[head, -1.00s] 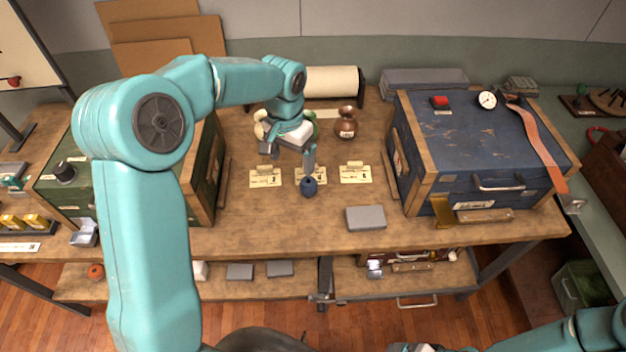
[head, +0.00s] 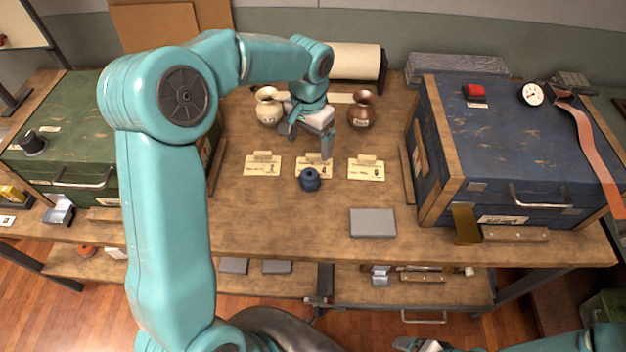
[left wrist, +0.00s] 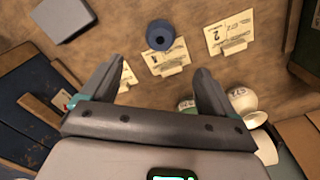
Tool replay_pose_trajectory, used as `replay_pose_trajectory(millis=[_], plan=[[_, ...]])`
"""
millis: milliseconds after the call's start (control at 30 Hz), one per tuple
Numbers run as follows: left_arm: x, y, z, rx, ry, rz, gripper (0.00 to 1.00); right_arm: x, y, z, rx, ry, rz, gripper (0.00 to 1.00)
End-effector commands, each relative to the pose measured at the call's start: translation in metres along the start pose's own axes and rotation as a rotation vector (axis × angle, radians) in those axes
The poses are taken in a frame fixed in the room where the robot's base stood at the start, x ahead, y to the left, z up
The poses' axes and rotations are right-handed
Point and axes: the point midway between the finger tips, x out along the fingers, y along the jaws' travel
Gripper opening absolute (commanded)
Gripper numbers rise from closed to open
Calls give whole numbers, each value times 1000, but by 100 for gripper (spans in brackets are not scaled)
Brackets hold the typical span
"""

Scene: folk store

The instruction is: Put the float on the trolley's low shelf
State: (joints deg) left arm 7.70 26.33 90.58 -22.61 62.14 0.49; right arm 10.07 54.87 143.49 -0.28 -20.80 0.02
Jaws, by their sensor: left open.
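No thing in view can be surely named as the float, and no trolley can be surely told. A small dark blue round pot-like thing (head: 310,179) stands on the bench in front of the middle card. It also shows in the left wrist view (left wrist: 160,35). My left gripper (head: 308,142) is open and empty, above the bench behind the blue thing. In the left wrist view its fingers (left wrist: 150,92) are spread wide. My right gripper (head: 418,345) shows only partly at the bottom edge, and its jaws are unclear.
A cream vase (head: 268,107) and a copper vase (head: 361,110) stand near my left gripper. A grey slab (head: 372,223) lies at the front. A blue chest (head: 510,150) and a green chest (head: 70,145) flank the bench. A low shelf (head: 190,284) runs below.

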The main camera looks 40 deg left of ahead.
Motion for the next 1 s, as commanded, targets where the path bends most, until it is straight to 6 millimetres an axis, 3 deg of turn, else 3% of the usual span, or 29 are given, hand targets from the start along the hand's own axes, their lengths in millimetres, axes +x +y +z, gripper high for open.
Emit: replay_pose_trajectory(millis=[300, 567, 800, 1000], plan=[[73, 2, 2, 1, -6, 2, 88, -6, -2, 0, 0, 0, 0, 85], [97, 2, -2, 1, -3, 1, 88, -9, -3, 0, 0, 0, 0, 85], [134, 2, -7, 1, -6, 2, 88, -19, -7, 0, 0, 0, 0, 85], [146, 2, -8, 2, -1, 1, 88, -20, -7, 0, 0, 0, 0, 85]])
